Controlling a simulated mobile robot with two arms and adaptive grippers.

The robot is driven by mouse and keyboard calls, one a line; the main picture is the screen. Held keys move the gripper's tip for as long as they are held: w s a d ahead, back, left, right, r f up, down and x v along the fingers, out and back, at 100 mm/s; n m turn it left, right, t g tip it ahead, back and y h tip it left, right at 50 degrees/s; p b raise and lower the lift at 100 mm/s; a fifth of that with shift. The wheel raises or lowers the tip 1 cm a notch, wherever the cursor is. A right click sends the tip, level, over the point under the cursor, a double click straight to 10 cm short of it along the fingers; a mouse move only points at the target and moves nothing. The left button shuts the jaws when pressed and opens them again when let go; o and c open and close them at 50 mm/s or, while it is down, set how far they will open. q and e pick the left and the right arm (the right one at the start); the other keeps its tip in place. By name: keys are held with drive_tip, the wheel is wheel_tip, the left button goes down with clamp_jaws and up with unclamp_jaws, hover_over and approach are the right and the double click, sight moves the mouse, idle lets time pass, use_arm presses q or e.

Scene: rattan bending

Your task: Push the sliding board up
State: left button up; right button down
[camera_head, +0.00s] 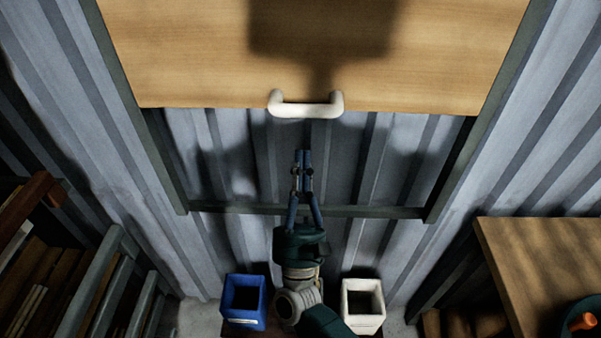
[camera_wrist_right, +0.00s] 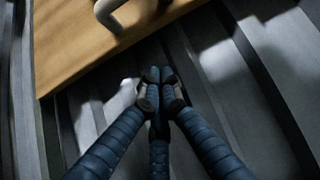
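The sliding board (camera_head: 190,60) is a wide wooden panel in a dark metal frame on the corrugated wall. It stands in the upper part of the frame, with corrugated wall showing below it. A white handle (camera_head: 306,108) sits at its lower edge. My right gripper (camera_head: 304,156) is below the handle, pointing up, with its fingertips together and nothing seen between them. In the right wrist view the gripper (camera_wrist_right: 160,75) is shut near the board (camera_wrist_right: 75,58), and part of the handle (camera_wrist_right: 112,18) shows at the top. My left gripper is not in view.
The frame's lower bar (camera_head: 380,211) runs behind my right gripper. A blue bin (camera_head: 243,302) and a white bin (camera_head: 362,306) stand below. A wooden table (camera_head: 530,260) is at the right, and a shelf rack (camera_head: 85,285) is at the left.

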drive_tip(key=shift+w+r+p, duration=0.45)
drive_tip(key=shift+r+p, duration=0.2)
drive_tip(key=shift+r, duration=0.45)
drive_tip(key=shift+w+r+p, duration=0.4)
drive_tip(key=shift+r+p, duration=0.25)
drive_tip(key=shift+r, duration=0.5)
drive_tip(key=shift+w+r+p, duration=0.45)
drive_tip(key=shift+r+p, duration=0.2)
drive_tip(key=shift+r, duration=0.45)
